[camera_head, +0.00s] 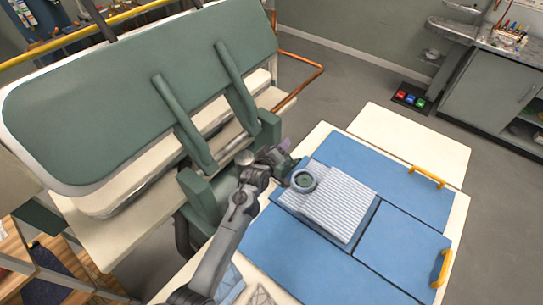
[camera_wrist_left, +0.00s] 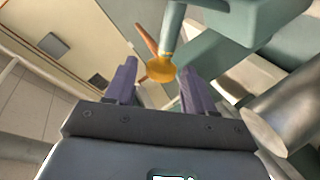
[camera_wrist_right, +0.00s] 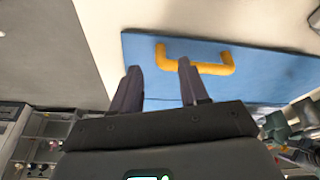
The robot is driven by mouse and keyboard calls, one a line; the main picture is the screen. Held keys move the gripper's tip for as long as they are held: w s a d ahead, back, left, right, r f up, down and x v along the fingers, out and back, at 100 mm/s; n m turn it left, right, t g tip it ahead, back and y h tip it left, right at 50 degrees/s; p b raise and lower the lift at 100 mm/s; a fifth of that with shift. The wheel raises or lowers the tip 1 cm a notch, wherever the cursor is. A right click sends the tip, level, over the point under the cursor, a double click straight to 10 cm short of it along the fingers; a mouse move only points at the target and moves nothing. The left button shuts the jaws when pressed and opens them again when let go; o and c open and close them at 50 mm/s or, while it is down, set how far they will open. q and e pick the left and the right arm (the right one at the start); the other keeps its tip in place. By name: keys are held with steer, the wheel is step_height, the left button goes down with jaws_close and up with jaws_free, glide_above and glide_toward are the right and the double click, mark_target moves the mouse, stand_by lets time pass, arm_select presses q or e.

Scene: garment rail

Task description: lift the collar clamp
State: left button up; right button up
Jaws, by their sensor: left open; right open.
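A folded white striped shirt (camera_head: 335,205) lies on the blue folding board (camera_head: 345,268). A round grey ring (camera_head: 304,181) with a dark green middle sits at its collar end; I cannot tell whether this is the collar clamp. My left gripper (camera_head: 283,152) is open and empty beside the green press, just left of the ring. In the left wrist view its fingers (camera_wrist_left: 155,85) are apart, with an orange knob (camera_wrist_left: 160,69) on a green rod seen between and beyond them.
A large green press pad (camera_head: 140,95) and its green arms stand at the left, close to my left gripper. Yellow handles (camera_head: 427,177) line the board's right side. A cream table top (camera_head: 415,143) lies behind the board.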

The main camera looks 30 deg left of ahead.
arm_select(q)
steer(key=v, duration=0.9)
steer(key=shift+s, duration=0.2)
steer(key=shift+r, duration=0.1)
